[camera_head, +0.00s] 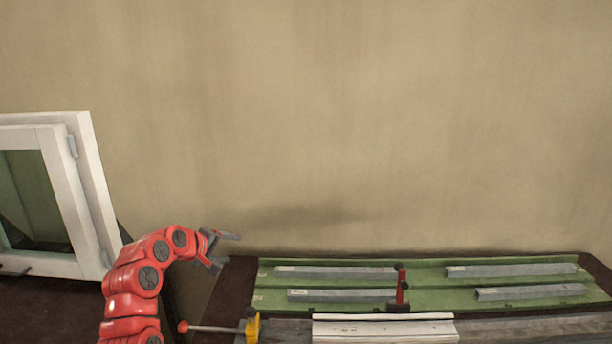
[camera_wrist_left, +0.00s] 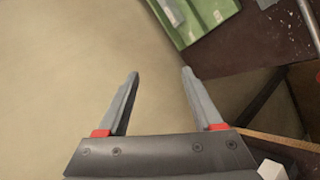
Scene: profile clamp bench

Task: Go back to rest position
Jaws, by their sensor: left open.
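My left gripper (camera_head: 226,250) is at the end of the red arm, raised in front of the wall at the left end of the bench. In the left wrist view my left gripper (camera_wrist_left: 160,85) has its two grey fingers wide apart with nothing between them. It is clear of the bench and touches nothing that I can see. My right gripper is in neither view.
A green tray (camera_head: 430,276) at the right holds several grey metal profiles (camera_head: 335,271). A red clamp (camera_head: 400,290) stands at its front edge. A yellow clamp (camera_head: 252,327) with a long rod is near the arm. A white window frame (camera_head: 82,190) stands at left.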

